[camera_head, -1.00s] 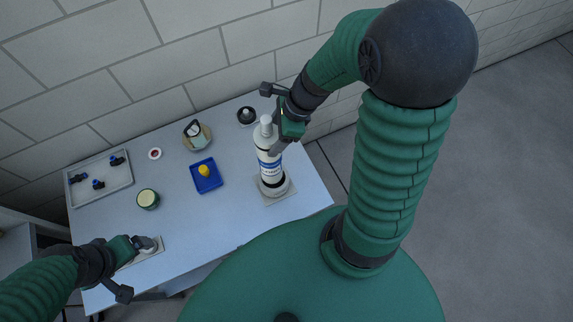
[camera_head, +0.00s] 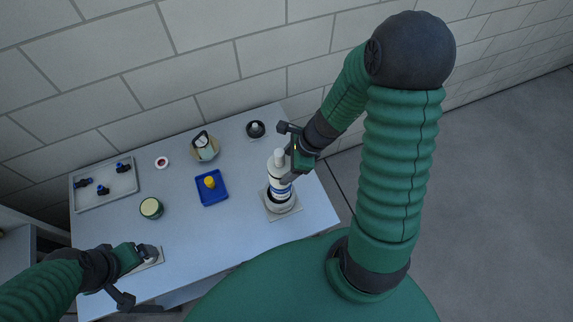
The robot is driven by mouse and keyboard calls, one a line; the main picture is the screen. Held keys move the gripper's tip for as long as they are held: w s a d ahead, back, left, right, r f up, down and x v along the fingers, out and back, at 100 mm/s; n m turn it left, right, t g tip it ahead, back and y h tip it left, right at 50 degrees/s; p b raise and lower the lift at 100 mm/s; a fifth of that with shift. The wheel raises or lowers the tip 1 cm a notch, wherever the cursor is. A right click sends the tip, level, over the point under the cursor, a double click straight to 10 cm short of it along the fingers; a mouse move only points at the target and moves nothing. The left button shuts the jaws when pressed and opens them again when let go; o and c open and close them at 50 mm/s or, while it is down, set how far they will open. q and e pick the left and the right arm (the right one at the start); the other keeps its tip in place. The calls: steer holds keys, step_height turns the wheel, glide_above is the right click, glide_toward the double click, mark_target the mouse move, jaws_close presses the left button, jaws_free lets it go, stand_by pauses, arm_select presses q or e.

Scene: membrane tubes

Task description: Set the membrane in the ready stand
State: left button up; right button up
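The membrane, a white bottle-like tube with a blue band (camera_head: 279,172), stands upright at the right of the table in the camera_head view. Its lower end is in the round ring of the stand (camera_head: 285,210), which has a square grey base. How deep it sits is hard to see. My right gripper (camera_head: 289,176) is at the tube's right side and appears shut on its body; the far finger is hidden. My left gripper (camera_head: 150,251) is low over a pale plate (camera_head: 152,262) at the table's front left. Its fingertips are too small to read.
A grey tray (camera_head: 120,193) with several blue-black fittings lies at the far left. A green-rimmed jar (camera_head: 151,208), red-white ring (camera_head: 161,163), round item on a wooden base (camera_head: 205,146), blue tray (camera_head: 213,198) with a yellow piece and dark round holder (camera_head: 255,129) stand between.

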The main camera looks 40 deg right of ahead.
steer(key=o, duration=0.4)
steer(key=shift+a+r, duration=0.1)
steer(key=shift+a, duration=0.65)
arm_select(q)
steer(key=shift+a+r+p, duration=0.55)
steer(key=shift+a+p, duration=0.15)
steer(key=shift+a, duration=0.05)
arm_select(e)
steer(key=v, duration=1.2)
steer(key=shift+w+d, duration=0.1)
arm_select(q)
steer(key=shift+d, duration=0.15)
arm_select(e)
steer(key=shift+d, duration=0.1)
